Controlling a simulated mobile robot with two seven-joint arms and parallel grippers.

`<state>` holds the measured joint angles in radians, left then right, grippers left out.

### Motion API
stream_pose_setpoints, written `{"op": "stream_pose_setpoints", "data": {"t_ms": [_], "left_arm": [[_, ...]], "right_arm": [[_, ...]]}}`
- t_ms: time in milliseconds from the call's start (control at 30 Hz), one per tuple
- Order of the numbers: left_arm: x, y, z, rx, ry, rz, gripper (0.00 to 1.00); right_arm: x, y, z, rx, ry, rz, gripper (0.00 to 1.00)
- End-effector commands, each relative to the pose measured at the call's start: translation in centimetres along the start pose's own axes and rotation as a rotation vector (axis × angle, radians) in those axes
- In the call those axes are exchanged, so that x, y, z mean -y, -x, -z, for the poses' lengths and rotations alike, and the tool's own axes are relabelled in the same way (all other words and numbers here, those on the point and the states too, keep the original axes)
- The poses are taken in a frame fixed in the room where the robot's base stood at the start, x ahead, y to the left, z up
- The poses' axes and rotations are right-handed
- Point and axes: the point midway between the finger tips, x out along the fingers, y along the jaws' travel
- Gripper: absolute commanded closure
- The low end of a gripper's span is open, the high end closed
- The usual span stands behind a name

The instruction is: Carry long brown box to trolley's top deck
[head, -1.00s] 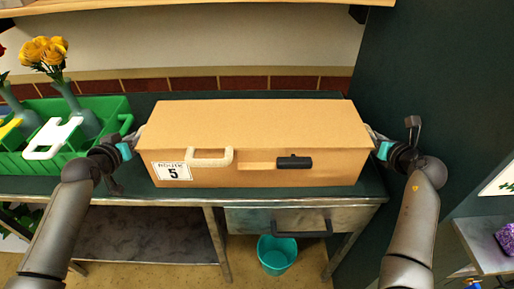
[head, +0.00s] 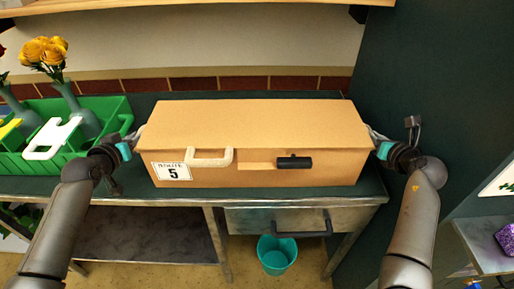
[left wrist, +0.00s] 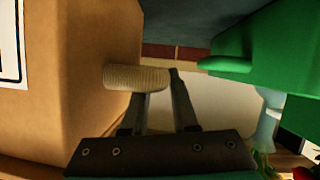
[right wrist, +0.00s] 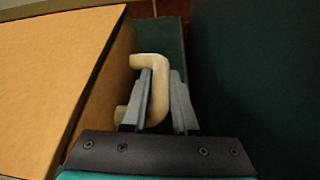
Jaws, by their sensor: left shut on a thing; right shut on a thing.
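The long brown box (head: 255,125) sits on the dark green bench top, with a white label marked 5 at its front left. Its front has a pale handle and a black handle. My left gripper (head: 133,143) is at the box's left end; in the left wrist view its fingers (left wrist: 160,100) are shut on a pale end handle (left wrist: 136,77). My right gripper (head: 377,140) is at the right end; in the right wrist view its fingers (right wrist: 160,100) are shut on the other pale end handle (right wrist: 158,66). The trolley's top deck cannot be made out for certain.
A green crate (head: 118,108) with a white handle and yellow roses (head: 40,52) stands close to the left gripper. A shelf (head: 190,6) runs above. A dark panel (head: 430,90) rises at right. A metal surface (head: 482,240) with a purple item is at lower right. A teal bucket (head: 277,254) is below.

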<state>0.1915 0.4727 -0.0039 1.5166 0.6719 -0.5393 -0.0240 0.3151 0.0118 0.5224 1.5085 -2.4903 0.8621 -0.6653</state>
Motion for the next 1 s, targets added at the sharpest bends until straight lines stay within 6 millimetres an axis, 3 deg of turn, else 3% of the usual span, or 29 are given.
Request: {"op": "stream_pose_setpoints", "data": {"t_ms": [700,1000], "left_arm": [[-0.8,1.7,4.4,-0.007,-0.001,0.0,1.0],[-0.8,1.9,4.8,-0.007,-0.001,0.0,1.0]], "right_arm": [[-0.8,1.7,-4.4,0.006,0.001,0.001,1.0],[-0.8,1.9,-4.8,0.006,0.001,0.002,1.0]]}}
